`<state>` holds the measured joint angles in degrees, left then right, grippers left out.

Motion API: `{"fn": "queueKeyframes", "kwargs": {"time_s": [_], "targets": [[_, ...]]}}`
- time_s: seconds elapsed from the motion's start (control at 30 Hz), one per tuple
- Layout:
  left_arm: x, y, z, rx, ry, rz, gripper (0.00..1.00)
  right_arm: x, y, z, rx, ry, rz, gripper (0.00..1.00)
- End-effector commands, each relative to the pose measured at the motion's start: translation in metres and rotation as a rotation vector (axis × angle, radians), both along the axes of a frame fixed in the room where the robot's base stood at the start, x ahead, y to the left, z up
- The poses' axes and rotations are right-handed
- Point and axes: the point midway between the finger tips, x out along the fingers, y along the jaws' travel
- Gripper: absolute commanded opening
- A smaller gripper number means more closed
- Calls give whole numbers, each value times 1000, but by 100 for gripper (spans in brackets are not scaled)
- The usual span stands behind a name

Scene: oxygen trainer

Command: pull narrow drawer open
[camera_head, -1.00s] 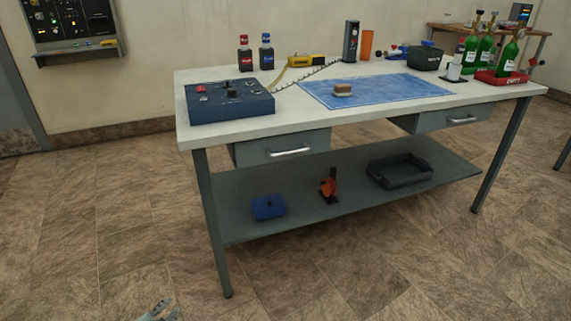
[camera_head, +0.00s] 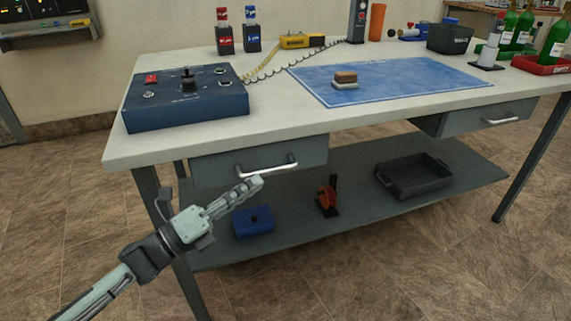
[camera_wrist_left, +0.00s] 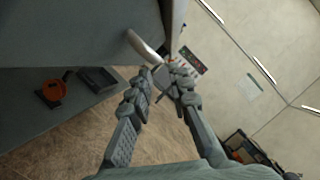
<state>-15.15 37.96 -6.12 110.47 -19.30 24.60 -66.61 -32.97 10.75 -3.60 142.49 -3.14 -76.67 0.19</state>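Two grey drawers with pale bar handles hang under the white tabletop. The left-hand drawer (camera_head: 225,165) has its handle (camera_head: 268,169) just above my left gripper (camera_head: 256,183); this drawer appears shut. The right-hand drawer (camera_head: 470,124) is farther off and also looks shut. I cannot tell from its front which is narrower. In the left wrist view, the handle (camera_wrist_left: 145,46) lies just beyond the fingertips of my left gripper (camera_wrist_left: 162,70). The fingers are apart with nothing between them, and no contact with the handle shows. My right gripper is out of view.
A blue control box (camera_head: 185,100) stands on the tabletop (camera_head: 270,122) above the left drawer. The lower shelf (camera_head: 300,235) holds a blue box (camera_head: 253,222), a red-orange item (camera_head: 327,198) and a black tray (camera_head: 413,176). The table leg (camera_head: 185,275) is close to my arm.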

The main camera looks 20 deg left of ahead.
Motion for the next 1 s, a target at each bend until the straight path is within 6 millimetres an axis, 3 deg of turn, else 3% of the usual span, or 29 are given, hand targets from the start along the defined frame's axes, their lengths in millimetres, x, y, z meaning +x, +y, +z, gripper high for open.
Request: {"fn": "queueKeyframes", "kwargs": {"time_s": [0.4,0.77,0.93,1.0], "targets": [[48,-36,14,-3,1,1,19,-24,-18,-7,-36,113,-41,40],[55,-41,15,-2,4,2,19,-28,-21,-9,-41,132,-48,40],[55,-41,15,-3,5,1,1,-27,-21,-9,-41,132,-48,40],[55,-41,15,-3,5,1,0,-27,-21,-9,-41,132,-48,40]]}}
